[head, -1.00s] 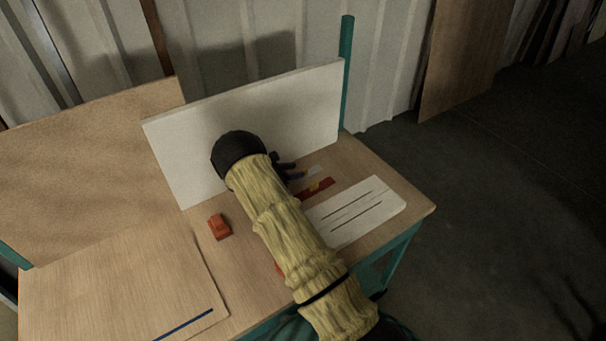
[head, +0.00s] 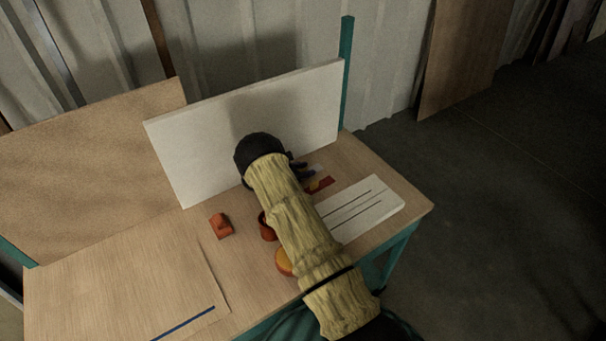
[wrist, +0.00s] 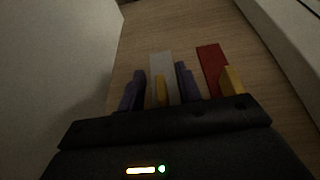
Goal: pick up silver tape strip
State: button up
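The silver tape strip (wrist: 161,62) lies flat on the wooden tabletop in the wrist view, with a small yellow piece (wrist: 161,90) at its near end. My gripper (wrist: 160,71) is open, its two purple fingers on either side of the strip with gaps between. Whether the fingertips are down at strip height I cannot tell. In the head view the strip (head: 318,169) shows as a small pale patch just right of my gripper (head: 300,168), partly hidden by my arm.
A red strip (wrist: 212,70) with a yellow piece (wrist: 232,80) lies right of the silver one. A white upright panel (head: 200,150) stands behind. A white lined board (head: 385,200), an orange-red block (head: 220,226), a dark red round item (head: 266,228) and an orange round item (head: 284,262) are nearby.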

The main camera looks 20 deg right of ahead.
jog(key=shift+c, duration=0.2)
grip_shut()
notch_tip(320, 180, up, 10)
jog(key=shift+r+b, duration=0.1)
jog(key=shift+b, duration=0.7)
dwell(0.3)
